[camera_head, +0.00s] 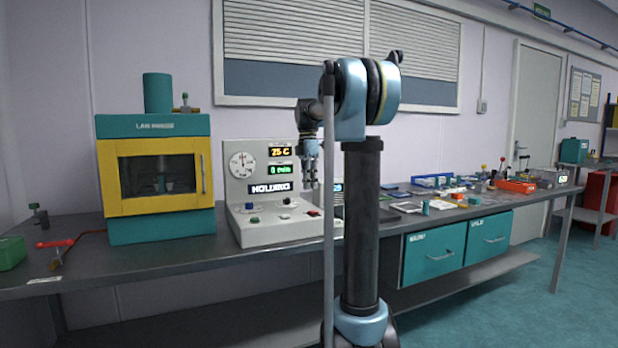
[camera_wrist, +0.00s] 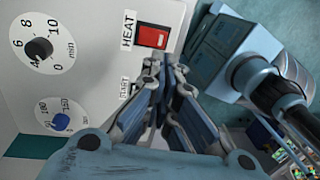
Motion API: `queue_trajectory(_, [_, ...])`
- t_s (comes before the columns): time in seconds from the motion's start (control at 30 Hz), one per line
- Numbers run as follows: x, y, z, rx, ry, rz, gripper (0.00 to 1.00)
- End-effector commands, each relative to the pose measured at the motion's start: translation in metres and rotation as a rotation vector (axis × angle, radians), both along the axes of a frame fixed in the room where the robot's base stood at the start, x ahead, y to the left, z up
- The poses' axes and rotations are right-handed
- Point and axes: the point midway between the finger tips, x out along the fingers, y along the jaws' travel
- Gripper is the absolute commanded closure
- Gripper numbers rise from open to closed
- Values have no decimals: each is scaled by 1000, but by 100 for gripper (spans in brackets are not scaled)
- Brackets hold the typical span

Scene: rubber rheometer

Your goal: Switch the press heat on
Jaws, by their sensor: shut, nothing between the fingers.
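The press control box (camera_head: 276,230) is a pale console on the bench, with a gauge, a "25 C" display and a green "0 min" display. In the wrist view its panel (camera_wrist: 95,25) shows a red rocker switch (camera_wrist: 153,37) labelled HEAT. A black minutes knob (camera_wrist: 40,48) and a blue knob (camera_wrist: 60,121) sit to the left. My gripper (camera_wrist: 166,62) is shut and empty, its tips close to the switch's lower edge; I cannot tell if they touch. In the head view my gripper (camera_head: 311,184) hangs over the box's right side. The START control is mostly hidden behind the fingers.
The yellow and teal lab press (camera_head: 110,190) stands left of the box. A red-handled tool (camera_head: 55,243) lies at the bench's left end. Trays and small items, including an orange tray (camera_head: 515,187), crowd the right. Teal drawers (camera_head: 433,255) hang below the bench.

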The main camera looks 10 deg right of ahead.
Motion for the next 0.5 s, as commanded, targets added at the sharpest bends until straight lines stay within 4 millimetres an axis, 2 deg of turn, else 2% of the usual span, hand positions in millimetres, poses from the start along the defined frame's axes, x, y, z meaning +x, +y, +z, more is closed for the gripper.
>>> queue_trajectory(0.3, [-8,-2,-54,0,0,0,100])
queue_trajectory(0.5, [-10,-3,-74,0,0,0,100])
